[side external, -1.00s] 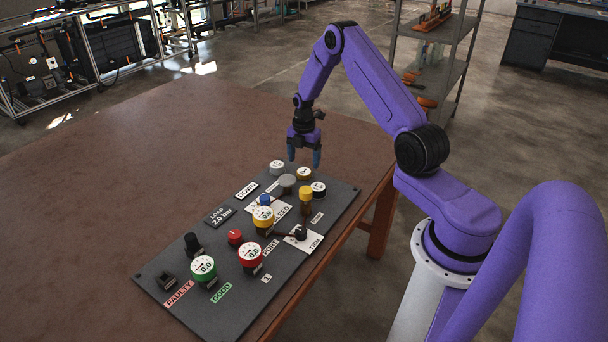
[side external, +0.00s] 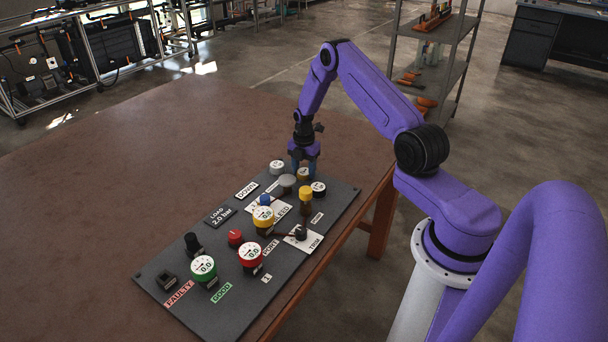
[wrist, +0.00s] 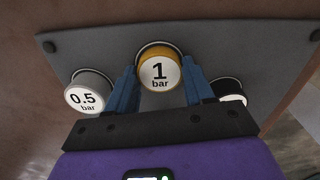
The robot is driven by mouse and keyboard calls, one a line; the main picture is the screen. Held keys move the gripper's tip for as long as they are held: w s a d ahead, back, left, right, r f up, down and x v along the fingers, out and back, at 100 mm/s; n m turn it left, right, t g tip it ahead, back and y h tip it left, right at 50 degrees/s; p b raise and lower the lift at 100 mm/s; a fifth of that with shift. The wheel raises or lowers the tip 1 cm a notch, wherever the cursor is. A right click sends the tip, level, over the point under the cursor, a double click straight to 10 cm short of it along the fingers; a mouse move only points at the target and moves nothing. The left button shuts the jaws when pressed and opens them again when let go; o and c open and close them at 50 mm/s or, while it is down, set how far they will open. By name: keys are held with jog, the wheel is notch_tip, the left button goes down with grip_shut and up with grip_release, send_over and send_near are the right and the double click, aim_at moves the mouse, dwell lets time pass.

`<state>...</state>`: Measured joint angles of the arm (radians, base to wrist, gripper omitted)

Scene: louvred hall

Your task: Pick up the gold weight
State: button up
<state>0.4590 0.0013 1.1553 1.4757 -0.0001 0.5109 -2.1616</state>
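The gold weight (wrist: 160,71), a short gold cylinder with a white "1 bar" top, sits at the far end of the dark panel. In the wrist view it lies between the two blue fingertips of my gripper (wrist: 162,78), with a narrow gap showing on each side. In the side view my gripper (side external: 304,167) points down over the gold weight (side external: 304,175) and partly covers it. My fingers look open, one on each side of the weight.
A grey "0.5 bar" weight (wrist: 88,92) is close left of my fingers in the wrist view, and a black weight (wrist: 229,90) close right. Gauges, knobs and labels fill the panel (side external: 345,205). The brown table (side external: 120,150) is otherwise clear.

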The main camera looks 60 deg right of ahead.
jog(key=shift+r, duration=0.15)
jog(key=shift+r, duration=0.65)
jog(key=s+a+r, duration=0.6)
jog(key=s+r, duration=0.5)
jog(key=s, duration=0.1)
jog(key=s+a+r, duration=0.1)
jog(key=a+r, duration=0.5)
jog(key=a, duration=0.2)
send_over(287, 179)
jog(key=s, duration=0.1)
jog(key=f, duration=0.8)
jog(key=shift+s+a+f, duration=0.15)
jog(key=shift+a+f, duration=0.1)
jog(key=shift+f, duration=0.1)
jog(key=shift+w+d+f, duration=0.15)
jog(key=shift+w+f, duration=0.35)
jog(key=shift+f, duration=0.1)
jog(key=shift+w+f, duration=0.15)
jog(key=shift+f, duration=1.45)
